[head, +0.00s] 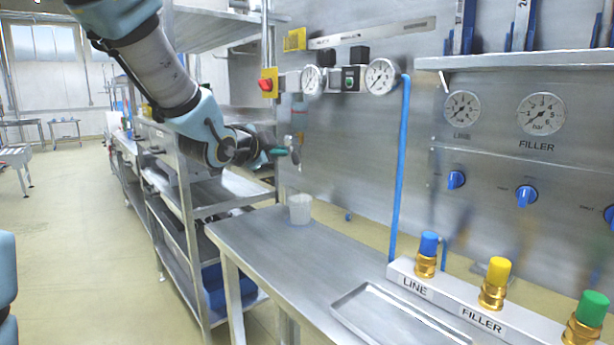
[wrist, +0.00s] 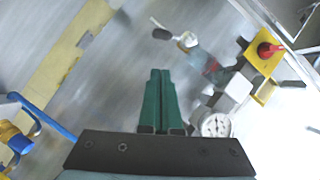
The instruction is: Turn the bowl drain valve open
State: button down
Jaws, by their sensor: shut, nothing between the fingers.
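The bowl drain valve (head: 294,152) hangs on the steel panel below a small bowl (head: 298,112) with a reddish band. In the wrist view the valve (wrist: 187,41) is a small metal body with a dark lever (wrist: 162,33) pointing left, and the bowl (wrist: 202,62) lies beside it. My gripper (head: 280,151) is at the valve's left in the head view. In the wrist view its green fingers (wrist: 160,72) are pressed together and empty, apart from the lever in the picture. I cannot tell the depth between them.
A translucent cup (head: 300,209) stands on the steel bench (head: 262,238) below the valve. Gauges (head: 382,77), a red switch on a yellow plate (head: 268,83) and a blue hose (head: 400,165) are close by. A shelf rack (head: 215,195) stands left, beneath my arm.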

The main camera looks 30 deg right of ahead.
jog(key=w+d+f+m+p, duration=0.1)
jog(key=w+d+f+p, duration=0.2)
jog(key=w+d, duration=0.4)
jog(key=shift+d+f+m+g+h+p, duration=0.2)
jog(key=shift+d+m+g+h+p, duration=0.15)
jog(key=shift+d+p, duration=0.4)
jog(key=shift+a+f+b, duration=0.1)
jog(key=shift+f+b, duration=0.1)
jog(key=shift+b, duration=0.25)
jog(key=shift+m+b, duration=0.25)
jog(key=shift+b, duration=0.45)
